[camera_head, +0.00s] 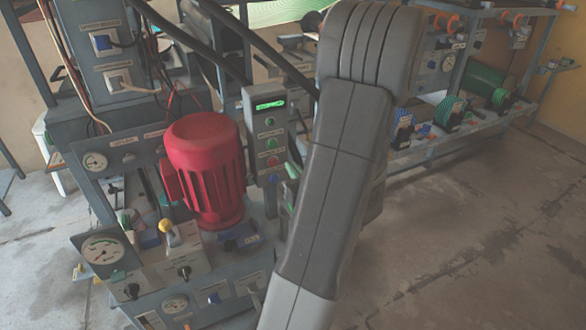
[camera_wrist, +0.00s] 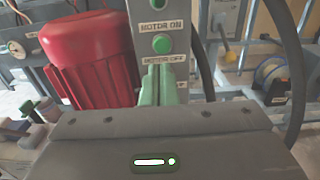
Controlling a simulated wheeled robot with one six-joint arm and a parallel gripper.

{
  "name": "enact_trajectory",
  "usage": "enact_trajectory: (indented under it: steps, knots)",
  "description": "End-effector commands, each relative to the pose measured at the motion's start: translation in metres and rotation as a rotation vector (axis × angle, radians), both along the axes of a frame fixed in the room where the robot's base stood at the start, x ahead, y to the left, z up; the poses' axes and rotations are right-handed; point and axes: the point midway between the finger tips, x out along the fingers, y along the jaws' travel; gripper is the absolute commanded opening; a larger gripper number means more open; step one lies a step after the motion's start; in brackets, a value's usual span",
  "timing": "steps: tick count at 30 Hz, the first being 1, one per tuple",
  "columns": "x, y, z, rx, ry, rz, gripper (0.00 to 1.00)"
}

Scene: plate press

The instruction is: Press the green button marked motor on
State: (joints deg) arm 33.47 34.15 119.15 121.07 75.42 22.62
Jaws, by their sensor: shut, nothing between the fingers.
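The button panel is a grey upright box (camera_head: 254,138) with a lit green display. In the wrist view the green motor on button (camera_wrist: 162,44) sits just below its MOTOR ON label (camera_wrist: 160,28). A MOTOR OFF label (camera_wrist: 163,60) is under it. My gripper (camera_wrist: 164,68) is shut and empty, its green fingers pointing at the panel. The fingertips appear just below the MOTOR OFF label, lower than the motor on button, hiding what is there. I cannot tell whether they touch the panel. In the head view the green fingers (camera_head: 292,172) show partly beside the panel, right of the buttons.
A red motor (camera_head: 205,170) stands left of the panel. Another green button (camera_head: 268,120) is above the motor on button, and a red button (camera_head: 273,161) and a blue one (camera_head: 274,178) are below. Black hoses run above. Open floor (camera_head: 470,240) lies to the right.

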Motion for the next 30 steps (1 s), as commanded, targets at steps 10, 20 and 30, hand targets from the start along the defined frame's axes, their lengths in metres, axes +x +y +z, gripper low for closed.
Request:
enact_trajectory:
  steps: [10,20,30]
  knots:
    - [0.063,0.027,-0.002,-0.001,-0.003,0.005,0.00]
    - [0.102,0.042,-0.001,0.000,-0.001,0.001,0.00]
    - [0.105,0.044,0.000,0.001,0.000,0.000,0.00]
